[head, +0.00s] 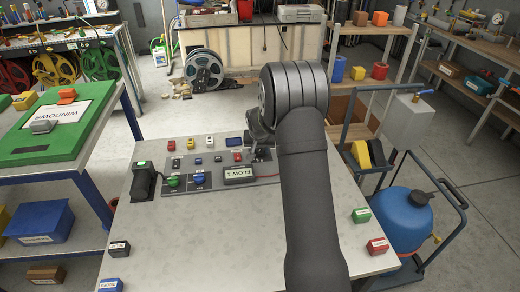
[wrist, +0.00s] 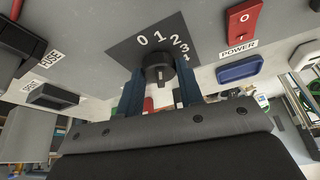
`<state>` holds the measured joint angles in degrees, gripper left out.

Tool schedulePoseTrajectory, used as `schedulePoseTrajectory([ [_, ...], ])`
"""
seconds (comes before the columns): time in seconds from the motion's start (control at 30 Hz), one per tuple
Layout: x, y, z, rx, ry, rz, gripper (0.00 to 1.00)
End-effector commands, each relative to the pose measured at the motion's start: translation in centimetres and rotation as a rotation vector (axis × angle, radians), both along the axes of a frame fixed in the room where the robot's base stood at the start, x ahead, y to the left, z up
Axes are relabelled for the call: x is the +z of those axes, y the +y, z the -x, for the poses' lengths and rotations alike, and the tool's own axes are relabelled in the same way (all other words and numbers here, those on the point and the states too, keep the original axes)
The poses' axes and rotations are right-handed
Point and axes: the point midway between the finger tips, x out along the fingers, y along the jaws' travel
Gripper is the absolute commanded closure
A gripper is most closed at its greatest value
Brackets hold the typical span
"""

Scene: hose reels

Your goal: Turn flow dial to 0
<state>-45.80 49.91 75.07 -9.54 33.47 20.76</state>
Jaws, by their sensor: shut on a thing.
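The flow dial (wrist: 157,66) is a round black knob on a dark plate with the numbers 0, 1, 2, 3 and 4 around it. My gripper (wrist: 160,84) has one blue finger on each side of the knob and is shut on it. Which number the knob points at cannot be told. In the head view my gripper (head: 262,152) is down at the right end of the grey control panel (head: 213,179), and the arm and gripper hide the dial there.
A red POWER switch (wrist: 242,22) and a blue block (wrist: 241,69) are close right of the dial. A black box labelled FLOW 1 (head: 239,174) lies beside my gripper in the head view. Small coloured blocks and a black holder (head: 143,181) stand left. The front tabletop (head: 205,240) is clear.

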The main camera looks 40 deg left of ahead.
Motion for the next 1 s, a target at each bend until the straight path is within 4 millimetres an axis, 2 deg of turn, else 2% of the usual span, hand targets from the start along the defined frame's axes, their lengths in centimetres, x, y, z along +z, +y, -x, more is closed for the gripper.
schedulePoseTrajectory([
  [0.6,0.04,-0.2,-0.25,0.37,-0.001,-0.001,0.89],
  [1.0,0.03,-0.17,-0.23,0.441,-0.001,-0.001,0.89],
])
